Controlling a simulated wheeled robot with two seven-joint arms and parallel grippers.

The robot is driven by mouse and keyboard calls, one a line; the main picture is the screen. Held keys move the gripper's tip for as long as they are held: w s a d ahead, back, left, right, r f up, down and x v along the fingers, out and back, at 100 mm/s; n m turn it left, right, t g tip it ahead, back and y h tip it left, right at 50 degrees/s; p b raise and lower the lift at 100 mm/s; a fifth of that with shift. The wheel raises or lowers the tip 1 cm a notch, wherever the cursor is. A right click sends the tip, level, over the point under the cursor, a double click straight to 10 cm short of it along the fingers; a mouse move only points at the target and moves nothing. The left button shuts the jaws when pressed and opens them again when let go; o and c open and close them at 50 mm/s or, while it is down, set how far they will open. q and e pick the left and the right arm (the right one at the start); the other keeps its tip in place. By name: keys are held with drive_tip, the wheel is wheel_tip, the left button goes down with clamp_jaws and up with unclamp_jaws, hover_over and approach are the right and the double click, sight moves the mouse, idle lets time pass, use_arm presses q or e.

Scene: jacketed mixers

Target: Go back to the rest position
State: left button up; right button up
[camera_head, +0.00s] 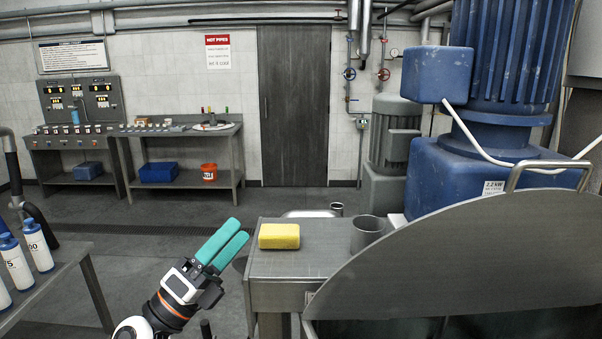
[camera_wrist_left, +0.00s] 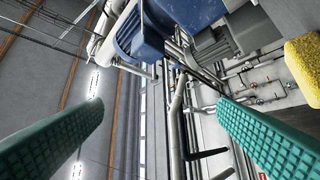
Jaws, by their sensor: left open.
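My left gripper (camera_head: 234,238) has teal fingers and points up and to the right in the head view, left of the grey metal table (camera_head: 310,262). Its fingers show spread apart with nothing between them in the left wrist view (camera_wrist_left: 160,135). A yellow sponge-like block (camera_head: 279,236) lies on the table, to the right of the fingers and apart from them. The block also shows at the right edge of the left wrist view (camera_wrist_left: 304,66). My right gripper is not in view.
A grey cup (camera_head: 367,232) stands on the table beside a large curved metal lid (camera_head: 470,255). A blue motor (camera_head: 480,170) rises behind it. White bottles (camera_head: 38,245) stand on a bench at the left. Open floor lies between the bench and the table.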

use_arm(q)
drive_tip(key=s+a+f+n+y, duration=0.2)
drive_tip(key=a+f+n+y, duration=0.2)
drive_tip(key=f+n+y, duration=0.4)
drive_tip(key=s+a+f+n+g+y, duration=0.1)
drive_tip(key=s+a+f+n+y, duration=0.1)
drive_tip(key=a+f+n+y, duration=0.65)
drive_tip(key=s+a+f+n+y, duration=0.15)
drive_tip(key=f+n+y, duration=0.4)
drive_tip(key=n, duration=0.65)
drive_tip(key=s+d+f+n+g+h, duration=0.2)
drive_tip(key=s+f+g, duration=0.5)
drive_tip(key=s, duration=0.4)
drive_tip(key=s+d+f+n+g+h, duration=0.25)
drive_tip(key=s+f+g, duration=0.25)
drive_tip(key=s+f, duration=0.5)
wheel_tip(320, 180, down, 29)
drive_tip(key=s+g+b, duration=0.1)
drive_tip(key=s+b, duration=0.1)
drive_tip(key=b, duration=0.2)
drive_tip(key=s+a+f+g+b, duration=0.1)
drive_tip(key=s+a+f+b, duration=0.1)
drive_tip(key=s+f, duration=1.4)
wheel_tip(320, 180, down, 2)
drive_tip(key=shift+s+a+f+m+g+y, duration=0.25)
drive_tip(key=shift+s+a+m+g+y, duration=0.1)
drive_tip(key=shift+a+m+y, duration=0.1)
